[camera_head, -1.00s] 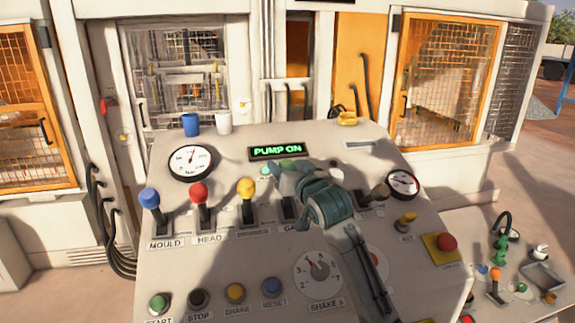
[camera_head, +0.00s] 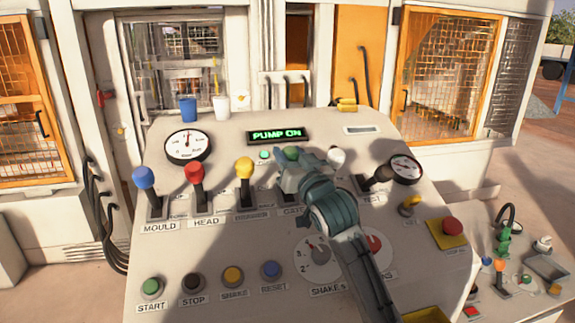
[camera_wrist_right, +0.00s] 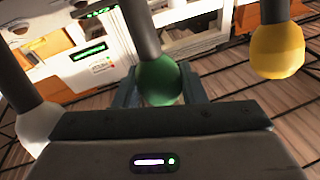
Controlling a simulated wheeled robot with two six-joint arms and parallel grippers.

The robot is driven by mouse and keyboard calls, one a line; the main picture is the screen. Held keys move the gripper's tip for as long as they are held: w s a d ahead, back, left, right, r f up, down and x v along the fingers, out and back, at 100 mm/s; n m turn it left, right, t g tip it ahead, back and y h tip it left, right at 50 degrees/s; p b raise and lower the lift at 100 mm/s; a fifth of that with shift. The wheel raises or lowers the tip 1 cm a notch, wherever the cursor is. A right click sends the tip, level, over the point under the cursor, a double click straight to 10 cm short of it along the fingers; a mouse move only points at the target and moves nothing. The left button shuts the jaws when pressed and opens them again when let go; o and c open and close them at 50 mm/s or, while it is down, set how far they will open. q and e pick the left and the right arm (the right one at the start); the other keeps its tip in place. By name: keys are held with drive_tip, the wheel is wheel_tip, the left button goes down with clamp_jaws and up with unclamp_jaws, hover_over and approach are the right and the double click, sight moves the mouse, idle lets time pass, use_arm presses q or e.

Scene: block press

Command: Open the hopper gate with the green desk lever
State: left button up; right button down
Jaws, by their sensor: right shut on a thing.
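The green lever knob (camera_wrist_right: 158,82) sits between the two fingers of my right gripper (camera_wrist_right: 165,98) in the right wrist view, with its dark shaft (camera_wrist_right: 142,30) running up from it in that picture. In the head view my right gripper (camera_head: 292,172) is shut on this lever, in the row of desk levers. A bit of the green knob (camera_head: 291,153) shows past the gripper. The gripper hides most of the lever's shaft and part of its label. My left gripper is not in view. The hopper gate cannot be made out.
The blue lever (camera_head: 145,178), red lever (camera_head: 195,174) and yellow lever (camera_head: 245,168) stand to the left on the desk. A white-knobbed lever (camera_head: 336,157) stands close on the right. Two cups (camera_head: 188,109) stand at the back edge.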

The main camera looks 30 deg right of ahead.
drive_tip(key=shift+s+a+f+t+b, duration=0.15)
drive_tip(key=shift+s+f+t+b, duration=0.45)
drive_tip(key=shift+b, duration=0.4)
use_arm(q)
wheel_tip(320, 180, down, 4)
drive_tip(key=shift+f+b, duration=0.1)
drive_tip(key=shift+b, duration=0.35)
use_arm(e)
drive_tip(key=shift+s+a+r+n+t, duration=0.1)
drive_tip(key=shift+s+r+n+t, duration=0.2)
drive_tip(key=shift+s, duration=0.15)
drive_tip(key=c, duration=0.9)
unclamp_jaws()
drive_tip(key=shift+c, duration=0.2)
drive_tip(key=shift+f, duration=0.15)
